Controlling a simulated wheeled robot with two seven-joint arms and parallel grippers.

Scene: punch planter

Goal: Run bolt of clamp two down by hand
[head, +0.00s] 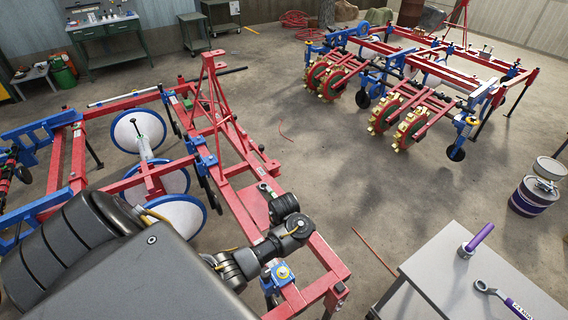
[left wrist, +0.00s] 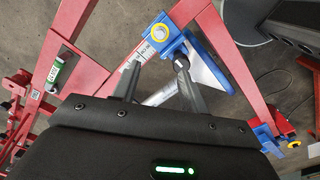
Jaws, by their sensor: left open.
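In the head view my left arm covers part of the frame beside the clamp. My right gripper is not in view.
A grey table (head: 440,270) at the lower right carries a wrench (head: 500,297) and a purple-handled tool (head: 477,240). Purple-banded cans (head: 533,197) stand behind it. A second red planter (head: 400,80) stands at the back. The concrete floor between is mostly clear.

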